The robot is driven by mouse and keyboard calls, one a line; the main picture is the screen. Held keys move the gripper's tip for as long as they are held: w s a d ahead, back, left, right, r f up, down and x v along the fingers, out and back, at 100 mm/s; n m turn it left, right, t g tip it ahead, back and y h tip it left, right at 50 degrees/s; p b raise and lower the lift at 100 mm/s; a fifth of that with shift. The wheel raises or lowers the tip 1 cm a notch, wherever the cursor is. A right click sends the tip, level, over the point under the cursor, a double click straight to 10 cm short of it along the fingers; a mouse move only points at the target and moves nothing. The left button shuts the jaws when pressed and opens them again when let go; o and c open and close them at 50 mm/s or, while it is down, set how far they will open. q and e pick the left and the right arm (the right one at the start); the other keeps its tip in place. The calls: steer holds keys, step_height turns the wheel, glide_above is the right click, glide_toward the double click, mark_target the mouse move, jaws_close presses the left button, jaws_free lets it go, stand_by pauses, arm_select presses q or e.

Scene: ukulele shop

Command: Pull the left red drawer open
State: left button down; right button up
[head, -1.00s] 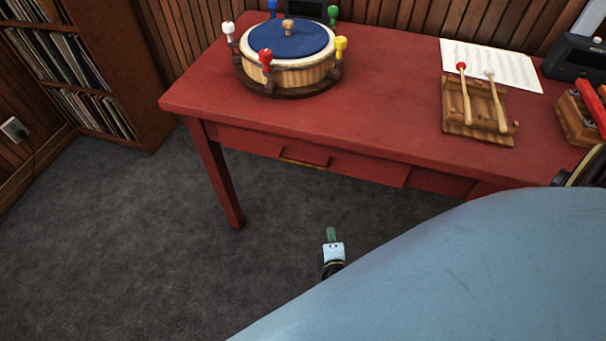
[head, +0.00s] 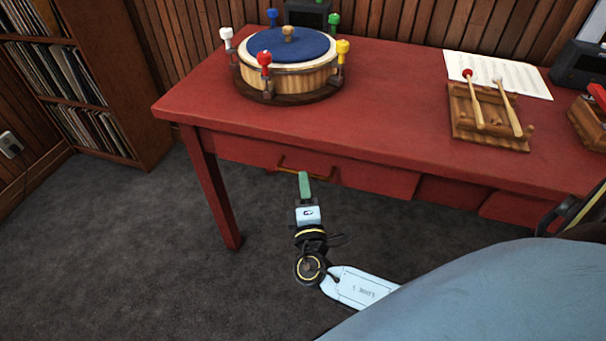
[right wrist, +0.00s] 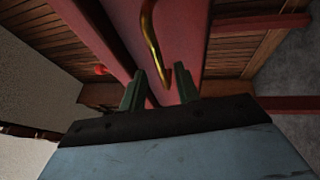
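The left red drawer (head: 375,181) is set under the front edge of the red table (head: 400,120), and its front looks about flush. A thin brass handle (head: 290,168) runs across it. My right gripper (head: 304,186) is just in front of and below the handle, with its green fingers pointing up toward it. In the right wrist view the fingers (right wrist: 159,88) are apart, and the brass handle (right wrist: 151,40) runs down into the gap between their tips. I cannot tell whether they touch it. My left gripper is not in view.
A round wooden drum-like stand (head: 288,65) with coloured pegs is on the table. A wooden rack (head: 490,135) with two mallets and a music sheet (head: 520,75) lie to the right. A record shelf (head: 90,80) stands at left. The carpet (head: 120,240) below is clear.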

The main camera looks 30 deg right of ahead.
steer(key=shift+x, duration=2)
jaws_close()
